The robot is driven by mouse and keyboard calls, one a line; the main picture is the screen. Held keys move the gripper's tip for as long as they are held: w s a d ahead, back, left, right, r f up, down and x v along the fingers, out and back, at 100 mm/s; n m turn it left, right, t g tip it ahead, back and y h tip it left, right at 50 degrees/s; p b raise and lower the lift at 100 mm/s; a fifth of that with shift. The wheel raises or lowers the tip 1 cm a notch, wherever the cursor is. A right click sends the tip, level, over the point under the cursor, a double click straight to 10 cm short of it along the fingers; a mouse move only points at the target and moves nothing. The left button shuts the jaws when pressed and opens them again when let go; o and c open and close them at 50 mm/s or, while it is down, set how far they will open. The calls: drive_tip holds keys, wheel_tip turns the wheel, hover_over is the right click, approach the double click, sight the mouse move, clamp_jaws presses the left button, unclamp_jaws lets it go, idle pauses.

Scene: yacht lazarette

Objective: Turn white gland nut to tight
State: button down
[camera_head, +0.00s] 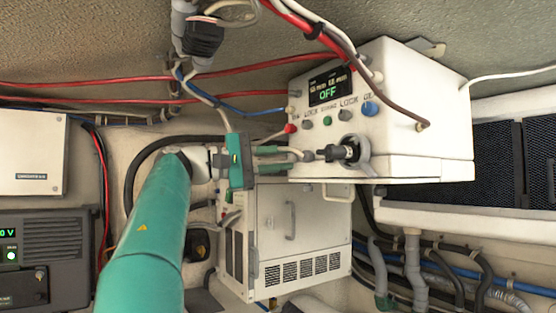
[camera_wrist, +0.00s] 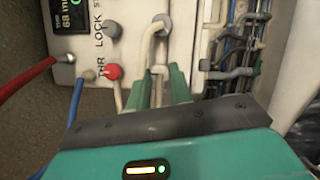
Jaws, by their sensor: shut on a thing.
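My gripper (camera_head: 282,157) reaches in front of the lower left of the white control box. Its green fingers point right toward the box face and are closed on a small whitish piece, the white gland nut (camera_wrist: 158,71). In the wrist view my gripper (camera_wrist: 159,80) has one finger on each side of the nut. A pale bent cable or loop (camera_wrist: 154,40) runs up from it. The fingers hide much of the nut, and I cannot read any mark of how tight it is. A dark plug (camera_head: 343,153) sits in a grey ring to the right of the fingertips.
The white control box (camera_head: 420,85) has a display reading OFF and coloured knobs. A red knob (camera_wrist: 114,72) is left of my fingers. Red, blue and white cables hang around the gripper. A white vented cabinet (camera_head: 310,235) stands below.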

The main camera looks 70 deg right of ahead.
drive_tip(key=c, duration=1.3)
unclamp_jaws()
drive_tip(key=shift+o, duration=0.2)
drive_tip(key=shift+w, duration=0.1)
drive_tip(key=v, duration=1.3)
drive_tip(key=shift+w+a, duration=0.2)
drive_tip(key=shift+w, duration=0.05)
drive_tip(key=shift+f, duration=0.1)
